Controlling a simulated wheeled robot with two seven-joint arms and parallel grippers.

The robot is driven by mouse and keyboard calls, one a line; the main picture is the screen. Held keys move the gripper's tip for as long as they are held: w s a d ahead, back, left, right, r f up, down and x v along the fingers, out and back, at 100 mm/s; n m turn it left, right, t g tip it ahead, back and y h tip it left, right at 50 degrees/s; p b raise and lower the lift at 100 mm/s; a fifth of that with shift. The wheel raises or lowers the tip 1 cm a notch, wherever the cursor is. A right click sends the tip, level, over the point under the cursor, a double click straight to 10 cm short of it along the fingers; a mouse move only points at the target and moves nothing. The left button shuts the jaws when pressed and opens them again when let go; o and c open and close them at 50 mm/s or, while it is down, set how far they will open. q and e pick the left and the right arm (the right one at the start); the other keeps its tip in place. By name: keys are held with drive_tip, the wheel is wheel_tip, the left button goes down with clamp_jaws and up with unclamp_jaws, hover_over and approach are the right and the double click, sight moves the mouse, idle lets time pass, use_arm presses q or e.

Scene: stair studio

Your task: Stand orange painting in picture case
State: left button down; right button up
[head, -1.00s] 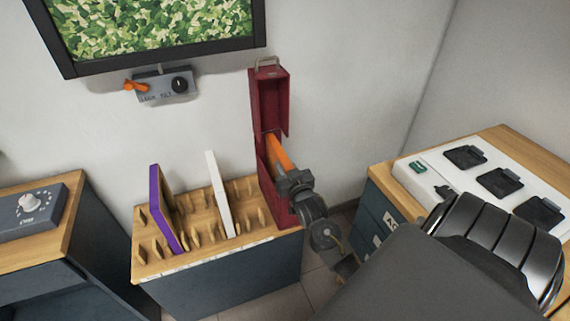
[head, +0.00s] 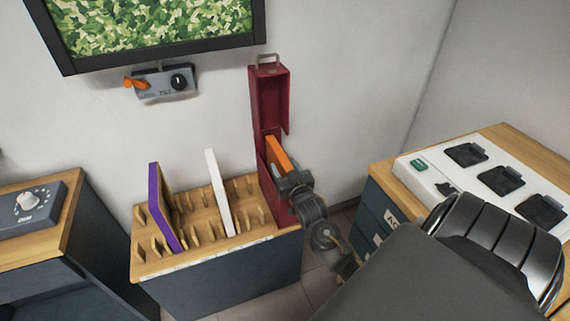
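The orange painting (head: 277,152) shows as a thin orange-edged panel, upright and tilted a little, inside the opening of the red picture case (head: 267,105). The case stands open at the right end of the wooden rack, and its wall hides the painting's lower part. My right gripper (head: 292,180) is at the painting's near edge, at the front of the case. Its fingers seem to be around that edge, but the fingertips are small and partly hidden. My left gripper is out of view.
The slotted wooden rack (head: 155,262) holds a purple-edged painting (head: 164,208) and a white-edged panel (head: 219,194). A control box (head: 166,83) and a framed green picture (head: 158,22) are on the wall. A white panel with black pads (head: 432,185) lies on the right cabinet.

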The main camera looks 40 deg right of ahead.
drive_tip(key=shift+s, duration=0.1)
drive_tip(key=shift+s+a+f, duration=0.1)
drive_tip(key=shift+s+a, duration=0.05)
drive_tip(key=shift+s, duration=0.2)
drive_tip(key=v, duration=1)
drive_tip(key=shift+b, duration=0.35)
drive_tip(key=shift+a, duration=0.1)
